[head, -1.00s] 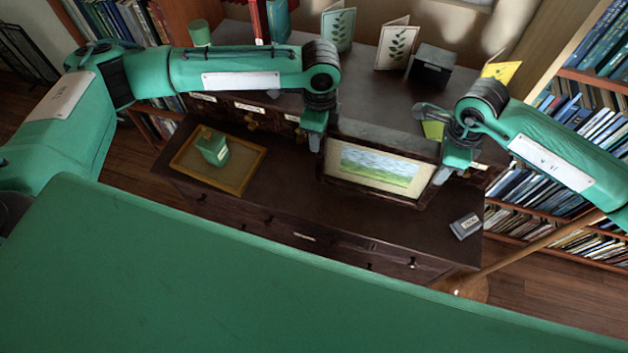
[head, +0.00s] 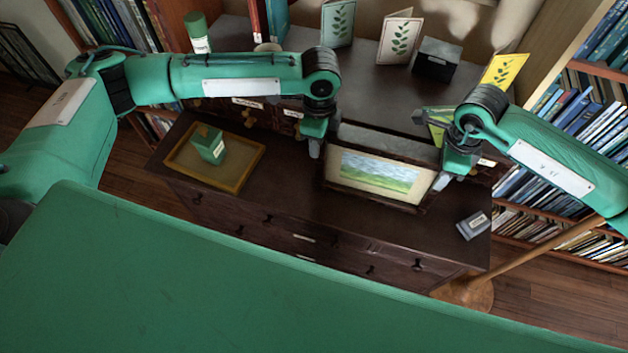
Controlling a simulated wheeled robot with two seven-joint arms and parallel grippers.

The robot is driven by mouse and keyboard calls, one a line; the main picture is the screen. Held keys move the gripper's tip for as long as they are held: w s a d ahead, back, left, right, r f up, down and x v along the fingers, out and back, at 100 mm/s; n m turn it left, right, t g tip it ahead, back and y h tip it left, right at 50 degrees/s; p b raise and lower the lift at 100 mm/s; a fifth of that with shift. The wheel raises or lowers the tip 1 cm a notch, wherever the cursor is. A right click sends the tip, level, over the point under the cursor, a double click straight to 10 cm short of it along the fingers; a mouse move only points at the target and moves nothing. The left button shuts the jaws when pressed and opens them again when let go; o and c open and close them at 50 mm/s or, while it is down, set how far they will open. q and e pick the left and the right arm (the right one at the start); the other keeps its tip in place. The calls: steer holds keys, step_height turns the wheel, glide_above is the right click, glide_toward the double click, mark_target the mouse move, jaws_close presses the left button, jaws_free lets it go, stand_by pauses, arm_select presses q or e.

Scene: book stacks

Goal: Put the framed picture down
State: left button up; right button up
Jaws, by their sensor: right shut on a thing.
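The framed picture (head: 378,178), a dark frame around a green and blue landscape with a pale mount, is between my two grippers over the right part of the dark cabinet top (head: 285,200). It faces me and leans back. My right gripper (head: 445,180) is shut on its right edge. My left gripper (head: 314,150) is at its upper left edge; its jaw gap is hidden, and I cannot tell whether it grips. I cannot tell whether the frame's lower edge touches the cabinet top.
A wooden tray (head: 180,172) with a green box (head: 208,145) lies on the left. A small grey box (head: 473,225) is near the right front corner. Cards (head: 396,40) and a black box (head: 436,60) stand on the raised shelf behind. Bare top lies before the picture.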

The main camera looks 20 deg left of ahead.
arm_select(q)
steer(key=o, duration=1.4)
arm_select(e)
steer(key=o, duration=1.4)
steer(key=shift+c, duration=0.2)
arm_select(q)
step_height(320, 180, up, 12)
steer(key=shift+f, duration=0.25)
steer(key=shift+r, duration=0.2)
arm_select(e)
step_height(320, 180, up, 12)
steer(key=shift+f, duration=0.1)
